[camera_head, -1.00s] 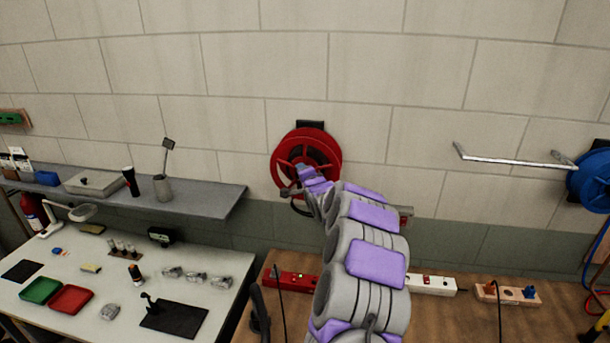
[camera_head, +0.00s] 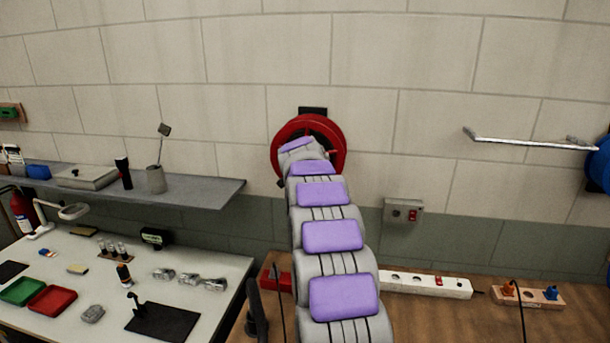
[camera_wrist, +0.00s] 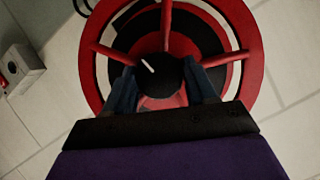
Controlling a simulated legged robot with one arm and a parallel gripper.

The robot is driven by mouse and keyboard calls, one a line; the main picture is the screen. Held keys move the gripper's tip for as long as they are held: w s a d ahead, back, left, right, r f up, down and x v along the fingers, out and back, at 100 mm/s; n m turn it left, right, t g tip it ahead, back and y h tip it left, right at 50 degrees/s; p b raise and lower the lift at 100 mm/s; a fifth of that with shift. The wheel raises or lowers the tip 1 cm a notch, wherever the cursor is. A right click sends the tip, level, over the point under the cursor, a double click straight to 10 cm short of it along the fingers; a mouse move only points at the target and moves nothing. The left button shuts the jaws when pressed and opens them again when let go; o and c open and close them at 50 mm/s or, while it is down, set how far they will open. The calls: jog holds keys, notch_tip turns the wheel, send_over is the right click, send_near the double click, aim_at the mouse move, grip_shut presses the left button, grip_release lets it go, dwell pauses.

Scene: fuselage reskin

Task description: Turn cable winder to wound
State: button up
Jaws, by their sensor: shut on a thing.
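In the wrist view the winder (camera_wrist: 253,45) fills the upper middle, with red spokes, a red rim and dark inner rings. A round black knob (camera_wrist: 160,78) with a white line mark sits at its centre; the line tilts to the upper left. My gripper (camera_wrist: 163,88) has one finger on each side of the knob and is shut on it. The fingertips are hidden from the head view by my arm.
A wall box (camera_head: 403,211) is right of the winder, above a power strip (camera_head: 425,284) on the wooden bench. A grey shelf (camera_head: 205,195) and white table (camera_head: 215,263) stand to the left. A metal bar (camera_head: 530,143) and blue reel (camera_head: 602,162) are at the right.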

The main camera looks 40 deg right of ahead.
jog(key=shift+w+f+n+g+h+b, duration=0.15)
jog(key=shift+f+n+g+h+b, duration=0.2)
jog(key=shift+n+g+h+b, duration=0.6)
jog(key=shift+a+f+n+t+h+b, duration=0.15)
jog(key=shift+n+t+h+b, duration=0.4)
jog(key=shift+n+h, duration=2.6)
jog(key=shift+d+f+n+t+h+b, duration=0.1)
jog(key=shift+f+n+t+h+b, duration=0.45)
jog(key=shift+n, duration=5.4)
jog(key=shift+a+r+n+t+h+b, duration=0.2)
jog(key=shift+n+h+b, duration=1)
jog(key=shift+n, duration=3.35)
jog(key=shift+d+f+t+h+p, duration=0.15)
jog(key=shift+t+h+p, duration=0.1)
jog(key=shift+p, duration=0.1)
